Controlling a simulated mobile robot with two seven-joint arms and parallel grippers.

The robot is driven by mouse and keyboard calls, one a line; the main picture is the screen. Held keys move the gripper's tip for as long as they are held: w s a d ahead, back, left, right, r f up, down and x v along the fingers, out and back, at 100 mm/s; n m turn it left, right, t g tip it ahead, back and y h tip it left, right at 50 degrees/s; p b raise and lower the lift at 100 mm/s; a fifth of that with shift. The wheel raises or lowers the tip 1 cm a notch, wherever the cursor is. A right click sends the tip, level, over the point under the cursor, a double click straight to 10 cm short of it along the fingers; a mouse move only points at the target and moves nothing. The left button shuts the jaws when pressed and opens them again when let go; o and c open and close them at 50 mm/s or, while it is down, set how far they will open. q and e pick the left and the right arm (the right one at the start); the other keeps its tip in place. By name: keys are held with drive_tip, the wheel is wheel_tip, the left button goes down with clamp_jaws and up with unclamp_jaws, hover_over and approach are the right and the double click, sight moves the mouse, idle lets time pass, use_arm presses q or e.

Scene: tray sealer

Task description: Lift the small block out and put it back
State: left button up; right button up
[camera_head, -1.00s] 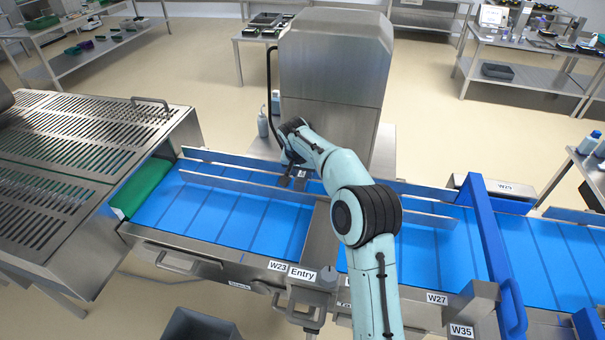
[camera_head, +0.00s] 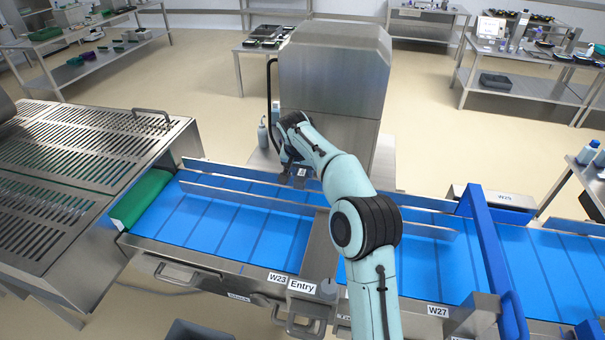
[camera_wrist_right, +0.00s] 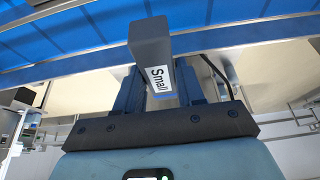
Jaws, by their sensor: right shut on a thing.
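A dark grey block with a white "Small" label (camera_wrist_right: 150,50) sticks out from between the fingers of my right gripper (camera_wrist_right: 160,85) in the right wrist view. The fingers are shut on it, one on each side. In the head view my right gripper (camera_head: 287,176) is over the far side of the blue conveyor, by the guide rails in front of the steel column. The block is small and partly hidden by the arm there. The place it came from cannot be made out. My left gripper is not in view.
The blue conveyor (camera_head: 215,225) runs across, with thin guide rails (camera_head: 235,195) along it. A steel column (camera_head: 333,80) stands behind my right arm. A blue frame (camera_head: 490,240) crosses the belt at right. A bottle (camera_head: 262,133) stands left of the column.

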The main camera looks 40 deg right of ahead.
sight(302, 172)
drive_tip(key=shift+r, duration=2.1)
